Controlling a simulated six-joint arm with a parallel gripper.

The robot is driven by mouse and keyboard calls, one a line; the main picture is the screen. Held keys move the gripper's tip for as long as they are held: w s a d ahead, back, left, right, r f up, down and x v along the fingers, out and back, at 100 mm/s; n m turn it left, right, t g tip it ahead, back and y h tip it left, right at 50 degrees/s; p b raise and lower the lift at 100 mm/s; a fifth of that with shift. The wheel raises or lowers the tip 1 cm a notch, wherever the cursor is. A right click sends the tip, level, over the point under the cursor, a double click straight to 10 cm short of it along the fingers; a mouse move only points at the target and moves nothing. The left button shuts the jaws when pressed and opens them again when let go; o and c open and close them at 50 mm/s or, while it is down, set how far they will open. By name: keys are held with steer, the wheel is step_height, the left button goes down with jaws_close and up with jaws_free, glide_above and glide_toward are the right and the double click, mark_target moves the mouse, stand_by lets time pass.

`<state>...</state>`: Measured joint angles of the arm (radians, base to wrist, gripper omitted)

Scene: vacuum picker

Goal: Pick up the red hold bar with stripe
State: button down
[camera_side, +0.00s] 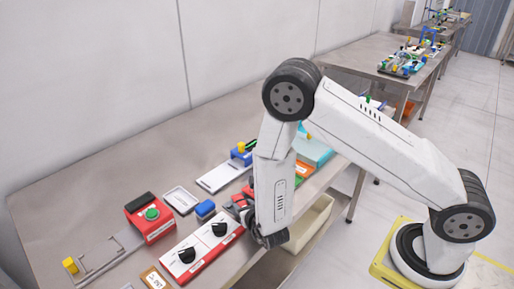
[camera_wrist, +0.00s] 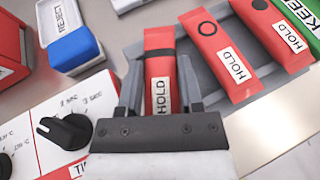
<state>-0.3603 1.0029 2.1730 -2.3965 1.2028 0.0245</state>
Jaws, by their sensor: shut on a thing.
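The red hold bar with stripe (camera_wrist: 160,68) is in the wrist view, with a dark stripe near its far end and a white HOLD label. My gripper (camera_wrist: 160,95) is shut on it, one grey finger on each side. The bar's near end is hidden by the gripper body. I cannot tell whether it is clear of the grey tray (camera_wrist: 208,40). In the side view my gripper (camera_side: 268,240) is low at the table's front edge, and my arm hides most of the bar.
Two other red HOLD bars lie to the right, one with a ring (camera_wrist: 222,55) and one with a dot (camera_wrist: 275,32). A green KEEP bar (camera_wrist: 298,22) is beyond them.

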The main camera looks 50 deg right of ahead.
steer(key=shift+r, duration=0.15)
step_height(320, 180, up, 10)
stand_by(1.1)
stand_by(0.5)
